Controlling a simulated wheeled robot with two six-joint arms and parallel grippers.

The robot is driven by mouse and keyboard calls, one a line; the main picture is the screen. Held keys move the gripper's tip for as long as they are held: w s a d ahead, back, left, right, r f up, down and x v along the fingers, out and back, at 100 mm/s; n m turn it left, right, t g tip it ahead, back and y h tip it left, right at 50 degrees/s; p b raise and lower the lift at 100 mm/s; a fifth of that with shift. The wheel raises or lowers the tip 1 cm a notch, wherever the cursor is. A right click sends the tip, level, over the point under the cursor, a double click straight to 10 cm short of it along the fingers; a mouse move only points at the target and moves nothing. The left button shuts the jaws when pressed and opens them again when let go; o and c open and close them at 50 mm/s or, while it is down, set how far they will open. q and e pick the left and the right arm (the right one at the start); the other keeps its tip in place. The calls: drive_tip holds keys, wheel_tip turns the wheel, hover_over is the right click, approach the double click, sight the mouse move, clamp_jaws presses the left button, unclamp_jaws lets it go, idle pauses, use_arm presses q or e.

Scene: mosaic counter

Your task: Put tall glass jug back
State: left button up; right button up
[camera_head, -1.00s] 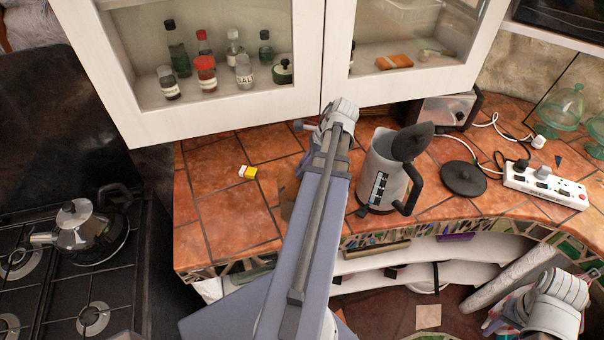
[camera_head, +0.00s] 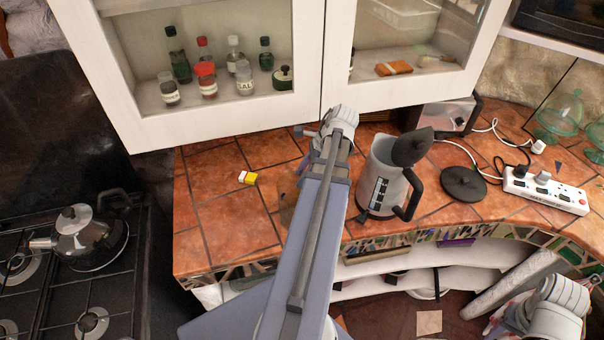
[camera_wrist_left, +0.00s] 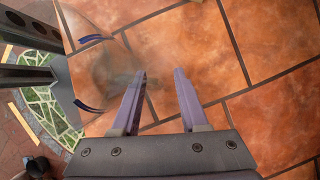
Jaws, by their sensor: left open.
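A clear, see-through vessel, apparently the tall glass jug (camera_wrist_left: 112,72), stands on the tiled counter in the left wrist view, with dark blue streaks on it. In the head view only a faint see-through patch of it (camera_head: 286,197) shows left of my left forearm, which hides the rest. My left gripper (camera_wrist_left: 160,72) is open, its two purple-grey fingers apart with only tile seen between them. The left finger's tip is close to the glass; I cannot tell whether they touch. My right gripper's fingers do not show; only white right-arm joints appear at lower right.
A white kettle (camera_head: 380,188) with black handle stands right of my left arm. Beyond it are a black round base (camera_head: 464,184), toaster (camera_head: 450,115) and power strip (camera_head: 545,190). A glass-fronted cabinet (camera_head: 225,118) hangs above.

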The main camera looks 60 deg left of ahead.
use_arm(q)
drive_tip(key=p+v, duration=1)
drive_tip(key=v, duration=0.2)
idle(1.1)
